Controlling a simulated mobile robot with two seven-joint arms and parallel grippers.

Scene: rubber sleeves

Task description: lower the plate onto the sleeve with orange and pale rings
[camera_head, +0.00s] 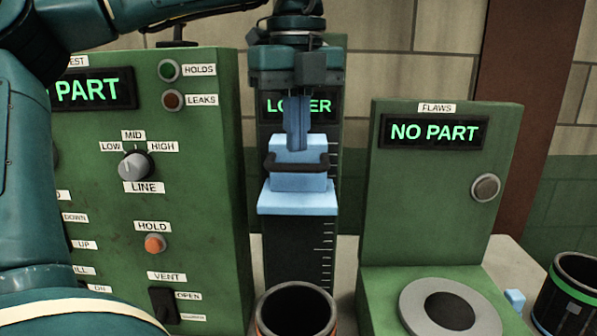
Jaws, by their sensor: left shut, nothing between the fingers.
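The light blue plate (297,201) is the flat ledge of a carriage on a dark upright column with scale marks. The carriage has a light blue block and a dark handle (297,166). My left gripper (297,143) points down with its fingers shut and empty. Its tips overlap the top of the block, just above the handle; I cannot tell if they touch. A dark open sleeve (296,309) stands upright below the plate in the picture, cut off by the bottom edge. A trace of orange shows on its side; pale rings are not visible. My right gripper is out of view.
A green panel (200,215) with knob, buttons and switch stands left. A green FLAWS station (425,220) reads NO PART and has a round pad (449,310). Another dark sleeve (567,300) with green and blue bands stands far right. The column's display is partly hidden by my gripper.

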